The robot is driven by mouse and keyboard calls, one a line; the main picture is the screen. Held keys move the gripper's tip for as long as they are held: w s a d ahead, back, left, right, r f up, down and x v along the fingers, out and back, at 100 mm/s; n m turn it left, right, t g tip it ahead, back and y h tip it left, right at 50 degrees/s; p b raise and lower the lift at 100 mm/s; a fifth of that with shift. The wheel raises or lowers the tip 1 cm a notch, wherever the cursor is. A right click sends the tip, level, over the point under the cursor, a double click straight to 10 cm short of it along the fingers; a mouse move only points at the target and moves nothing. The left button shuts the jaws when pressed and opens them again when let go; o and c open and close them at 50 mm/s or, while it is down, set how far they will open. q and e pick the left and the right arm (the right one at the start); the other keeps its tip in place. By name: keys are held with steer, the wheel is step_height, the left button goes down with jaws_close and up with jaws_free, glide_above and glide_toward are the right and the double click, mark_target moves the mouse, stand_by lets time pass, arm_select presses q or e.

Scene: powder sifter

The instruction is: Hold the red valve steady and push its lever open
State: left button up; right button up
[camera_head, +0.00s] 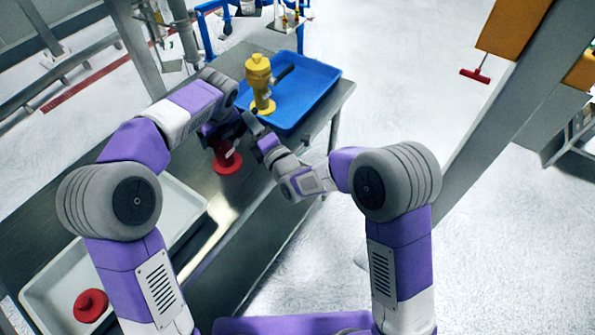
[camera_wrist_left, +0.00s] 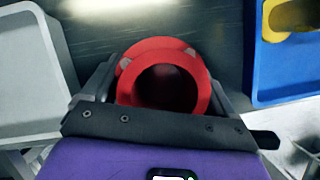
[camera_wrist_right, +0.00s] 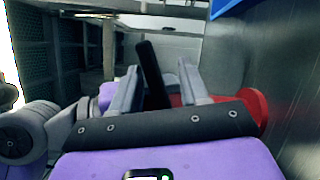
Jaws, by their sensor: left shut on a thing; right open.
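The red valve (camera_head: 228,165) stands on the table with its round flange down, partly hidden by my left arm. In the left wrist view the red valve (camera_wrist_left: 170,52) shows as red rings around a dark opening, between the fingers of my left gripper (camera_wrist_left: 162,85). My left gripper (camera_head: 222,146) is shut on it. My right gripper (camera_wrist_right: 158,70) is open beside the valve. In the right wrist view the black lever (camera_wrist_right: 150,75) rises at a tilt between its two fingers; whether they touch it I cannot tell. Red valve parts show behind the right finger.
A blue tray (camera_head: 328,82) with a yellow valve (camera_head: 259,82) stands at the back of the table. A light grey tray (camera_head: 45,290) at the left front holds a red round part (camera_head: 90,305).

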steer(key=v, duration=1.1)
steer(key=w+a+m+h, duration=0.1)
steer(key=w+a+m, duration=0.1)
steer(key=w+a, duration=0.3)
steer(key=w+a+m, duration=0.1)
steer(key=w+a, duration=0.1)
steer(key=w, duration=0.6)
steer(key=r+v, duration=0.1)
steer(key=v, duration=1.1)
steer(key=d+f+m+g+h, duration=0.2)
steer(key=d+f+m+g, duration=0.1)
steer(key=f+m, duration=0.3)
steer(key=s+d+f+m+g+h, duration=0.1)
steer(key=d+f+m+g, duration=0.3)
steer(key=f+m, duration=0.2)
steer(key=s+d+f+m+g+h, duration=0.1)
steer(key=d+f+m+g, duration=0.3)
steer(key=f, duration=0.6)
steer(key=shift+s+d+m+h, duration=0.25)
steer(key=shift+m+h, duration=0.55)
steer(key=shift+m, duration=0.3)
